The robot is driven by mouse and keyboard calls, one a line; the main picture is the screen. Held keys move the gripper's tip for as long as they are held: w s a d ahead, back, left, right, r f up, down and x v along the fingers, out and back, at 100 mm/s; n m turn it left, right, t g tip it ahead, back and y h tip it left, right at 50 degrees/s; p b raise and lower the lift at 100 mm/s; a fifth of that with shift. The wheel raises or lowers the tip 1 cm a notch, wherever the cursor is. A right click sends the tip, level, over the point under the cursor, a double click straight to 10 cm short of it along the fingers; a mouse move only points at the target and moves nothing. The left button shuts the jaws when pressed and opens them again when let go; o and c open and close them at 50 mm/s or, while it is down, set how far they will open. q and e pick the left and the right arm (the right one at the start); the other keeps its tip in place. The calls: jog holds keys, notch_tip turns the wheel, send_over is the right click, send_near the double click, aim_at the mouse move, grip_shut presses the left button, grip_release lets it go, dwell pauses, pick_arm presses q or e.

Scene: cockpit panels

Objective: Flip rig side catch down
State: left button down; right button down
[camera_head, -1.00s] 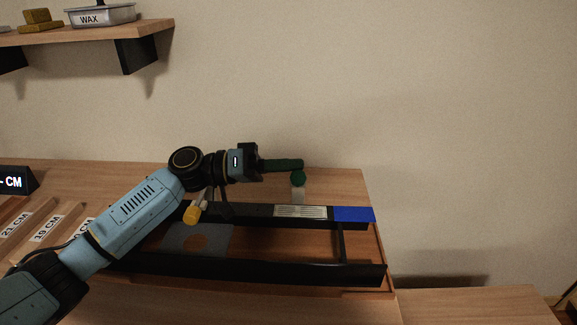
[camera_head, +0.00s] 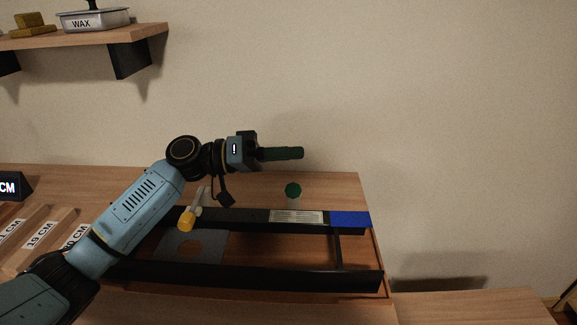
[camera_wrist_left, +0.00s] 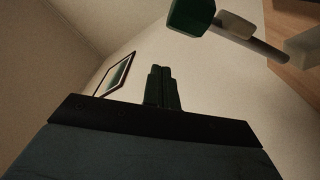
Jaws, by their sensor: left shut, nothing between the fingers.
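The rig is a black rail frame (camera_head: 240,275) with a blue end block (camera_head: 350,219) on the table. A short pale lever with a green knob (camera_head: 293,190) stands at its back rail, beside the silver plate (camera_head: 297,217). A second lever with a yellow knob (camera_head: 186,222) is at the left of the back rail. I cannot tell which lever is the side catch. My left gripper (camera_head: 301,153) is shut and empty, above the green knob and apart from it. The left wrist view shows its fingers (camera_wrist_left: 161,70) together and the green knob (camera_wrist_left: 190,14) near the top. My right gripper is out of view.
Wooden blocks labelled in centimetres (camera_head: 40,232) and a dark display (camera_head: 12,187) are at the left. A wall shelf (camera_head: 140,36) with a WAX tin (camera_head: 95,20) is at upper left.

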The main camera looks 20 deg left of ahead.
pick_arm(q)
jog(key=v, duration=0.9)
jog(key=shift+a+f, duration=0.35)
jog(key=shift+a, duration=0.05)
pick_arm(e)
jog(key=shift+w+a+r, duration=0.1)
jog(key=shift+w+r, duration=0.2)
pick_arm(q)
jog(key=shift+s, duration=0.2)
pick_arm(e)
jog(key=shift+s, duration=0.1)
